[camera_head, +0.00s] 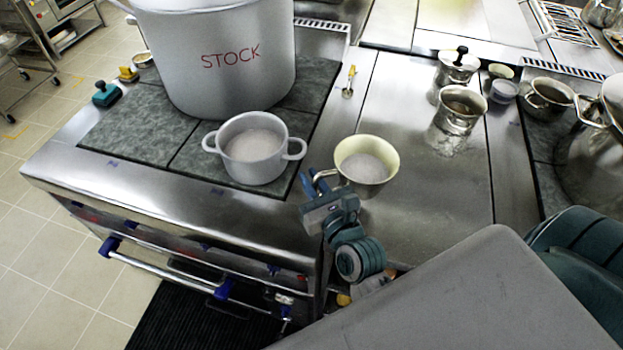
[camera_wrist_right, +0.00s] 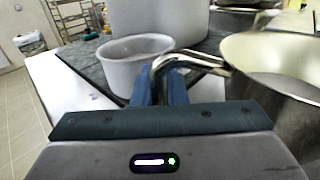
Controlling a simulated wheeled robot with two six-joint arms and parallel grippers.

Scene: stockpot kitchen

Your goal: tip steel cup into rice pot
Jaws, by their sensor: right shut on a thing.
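The steel cup (camera_head: 366,180) has a pale cream inside and holds white grains. It looks close to upright, just right of the stove edge; whether it touches the counter I cannot tell. My right gripper (camera_head: 314,184) is shut on its handle, on the cup's left side. In the wrist view the fingers (camera_wrist_right: 165,88) meet the bent metal handle, with the cup (camera_wrist_right: 275,105) at the right. The rice pot (camera_head: 254,168), grey with two side handles, stands on the dark stove plate left of the cup, apart from it. It holds pale contents. My left gripper is not in view.
A large stockpot (camera_head: 220,70) marked STOCK stands behind the rice pot. A small spoon-like tool (camera_head: 348,82) lies behind the cup. Steel pots (camera_head: 458,112) stand at the back right. The counter (camera_head: 430,210) right of the cup is clear.

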